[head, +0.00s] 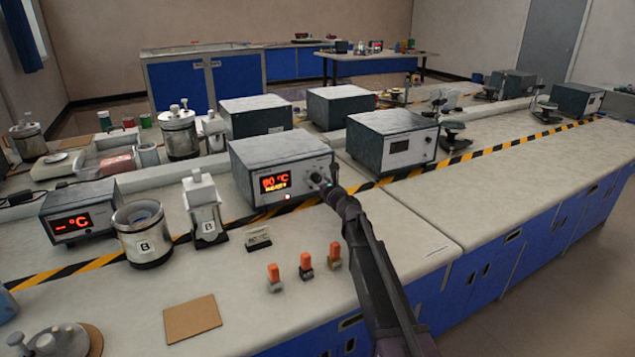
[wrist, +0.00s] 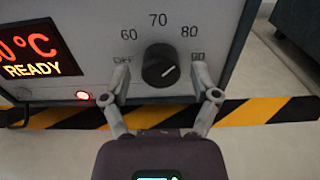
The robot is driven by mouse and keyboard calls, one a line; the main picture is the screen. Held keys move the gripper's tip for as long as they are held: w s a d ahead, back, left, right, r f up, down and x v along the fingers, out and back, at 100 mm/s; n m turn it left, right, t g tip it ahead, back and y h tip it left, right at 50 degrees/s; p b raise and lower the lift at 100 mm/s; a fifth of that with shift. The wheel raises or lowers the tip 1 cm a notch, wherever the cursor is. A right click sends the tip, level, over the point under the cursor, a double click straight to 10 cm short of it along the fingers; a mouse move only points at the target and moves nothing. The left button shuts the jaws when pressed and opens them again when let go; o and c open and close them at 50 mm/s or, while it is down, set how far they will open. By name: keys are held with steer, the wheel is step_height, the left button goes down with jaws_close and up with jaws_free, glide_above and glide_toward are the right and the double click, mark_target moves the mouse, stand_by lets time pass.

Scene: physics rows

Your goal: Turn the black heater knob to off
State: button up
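The heater (head: 262,153) is a grey box with a lit orange display (head: 275,183); it appears to read 80 °C, with READY below in the wrist view (wrist: 32,70). Its round black knob (wrist: 159,65) sits on the front panel under the marks 60, 70 and 80. A pale line on the knob points right and slightly up. My gripper (wrist: 161,74) is open, one finger on each side of the knob, with visible gaps.
A red lamp (wrist: 83,95) glows on the panel. Black-yellow tape (wrist: 262,111) runs along the bench.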

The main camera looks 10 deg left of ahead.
jaws_close()
steer(key=shift+a, duration=0.15)
